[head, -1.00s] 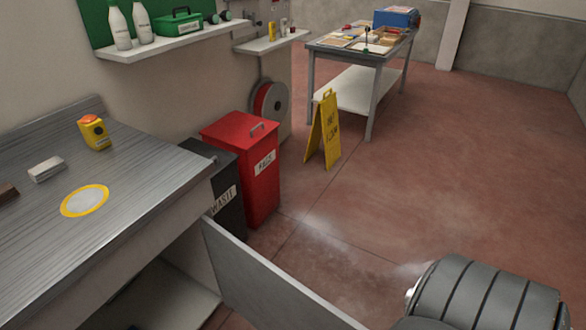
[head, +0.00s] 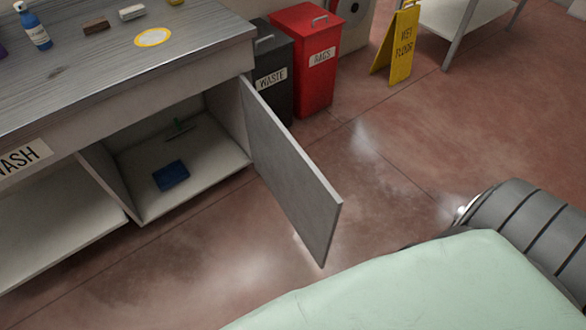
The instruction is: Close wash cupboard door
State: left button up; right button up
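The wash cupboard door (head: 290,180) is a grey panel hinged at the right side of the cupboard opening. It stands wide open, sticking out into the room over the floor. The wash cupboard (head: 190,165) sits under a grey worktop and carries a label reading WASH (head: 22,158) at the left. Neither of my grippers shows in the head view.
A black WASTE bin (head: 273,80) and a red RAGS bin (head: 305,65) stand just behind the door. A yellow wet floor sign (head: 398,45) stands farther right. A pale green surface (head: 430,290) fills the bottom right. Floor (head: 230,260) before the cupboard is clear.

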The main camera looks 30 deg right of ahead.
aim_at(311, 204)
jog(key=k+l+u, duration=0.1)
jog(key=l, duration=0.25)
jog(key=k+l+u, duration=0.1)
jog(key=l, duration=0.3)
jog(key=k+l+u, duration=0.1)
jog(key=l, duration=0.25)
jog(key=k+l, duration=0.2)
jog(key=i+l+u, duration=0.1)
jog(key=l, duration=0.35)
jog(key=i+l+u, duration=0.1)
jog(key=l, duration=0.35)
jog(key=i+l+u, duration=0.1)
jog(key=l, duration=0.35)
jog(key=i+l+u, duration=0.1)
jog(key=l, duration=0.35)
